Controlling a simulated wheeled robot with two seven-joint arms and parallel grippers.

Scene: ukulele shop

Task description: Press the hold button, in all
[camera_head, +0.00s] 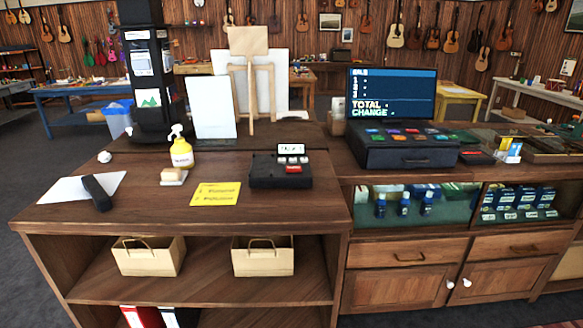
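A small black box-shaped device (265,176) sits on the wooden counter, right of the middle of its top. It has a little lit display (291,149) standing at its top. Several small buttons sit below the display, and a larger red button (293,169) lies in front of them. The lettering on the display and buttons is too small to read, so I cannot tell which one is the hold button. Neither of my grippers shows in the head view, and nothing touches the device.
A yellow note (215,194), a yellow pump bottle (181,153), a white sheet (62,190) and a black handset-like object (97,193) lie or stand left of the device. A cash register (408,153) stands to its right. The counter front (270,212) is clear.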

